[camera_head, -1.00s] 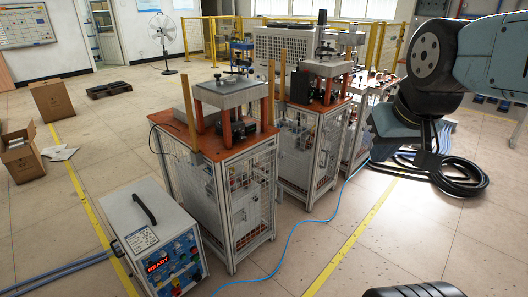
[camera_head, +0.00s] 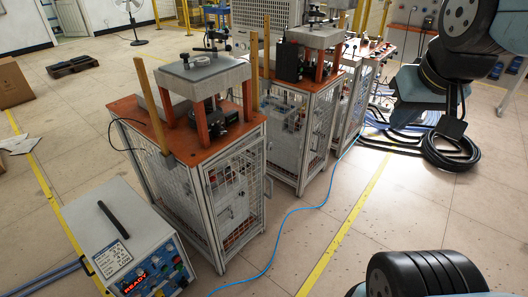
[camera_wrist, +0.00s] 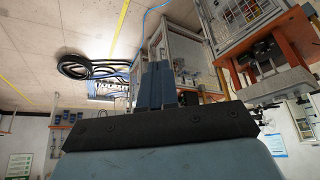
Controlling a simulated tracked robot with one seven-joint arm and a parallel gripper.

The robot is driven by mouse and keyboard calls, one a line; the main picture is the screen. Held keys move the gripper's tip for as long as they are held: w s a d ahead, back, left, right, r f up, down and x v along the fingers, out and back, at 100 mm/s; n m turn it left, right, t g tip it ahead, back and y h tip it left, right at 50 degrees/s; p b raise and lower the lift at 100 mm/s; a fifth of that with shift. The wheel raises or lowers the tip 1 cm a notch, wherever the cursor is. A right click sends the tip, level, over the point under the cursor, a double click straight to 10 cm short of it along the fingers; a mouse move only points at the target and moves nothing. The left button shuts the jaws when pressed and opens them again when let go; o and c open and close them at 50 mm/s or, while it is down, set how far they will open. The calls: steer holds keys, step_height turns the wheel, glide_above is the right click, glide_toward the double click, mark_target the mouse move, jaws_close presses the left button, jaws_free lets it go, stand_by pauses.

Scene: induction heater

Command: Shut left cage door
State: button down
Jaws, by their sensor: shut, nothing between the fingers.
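The nearest mesh cage (camera_head: 170,185), with an orange-brown top, stands left of centre in the head view. I cannot tell whether this door stands slightly ajar. A cage and its mesh panel (camera_wrist: 243,20) also show at the upper right of the wrist view. My gripper (camera_wrist: 157,72) is shut and empty in the wrist view, apart from any cage. In the head view my arm is at the right, well away from the door.
A second mesh cage (camera_head: 305,125) stands behind the first. A power unit (camera_head: 130,245) reading READY is at the lower left. A blue hose (camera_head: 290,215) crosses the floor beside a yellow line (camera_head: 345,225). Black coiled cables (camera_head: 455,150) lie at the right. Floor before the door is mostly clear.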

mark_target(260, 155)
steer(key=w+f+n+t, duration=0.1)
steer(key=w+f+n, duration=0.25)
steer(key=w, duration=0.65)
steer(key=w+f+n+t, duration=0.2)
steer(key=w+f+n, duration=0.15)
steer(key=w, duration=0.55)
steer(key=w+f+n+t, duration=0.15)
steer(key=w+n, duration=0.25)
steer(key=w, duration=0.6)
steer(key=w+a+f+n+t+y, duration=0.1)
steer(key=w+a+f+n+y, duration=0.4)
steer(key=f, duration=0.7)
steer(key=w+a+f+n+y, duration=0.2)
steer(key=w+a+f+n, duration=0.4)
steer(key=f, duration=0.5)
steer(key=s+a+f+n+t+y, duration=0.1)
steer(key=s+a+f+n+y, duration=0.15)
steer(key=f, duration=0.55)
steer(key=s+a+f+n+t+y, duration=0.1)
steer(key=s+a+f+n+y, duration=0.2)
steer(key=f, duration=0.5)
steer(key=shift+m+g+y, duration=0.25)
steer(key=x, duration=1.2)
steer(key=shift+w+a, duration=0.1)
steer(key=shift+w, duration=0.3)
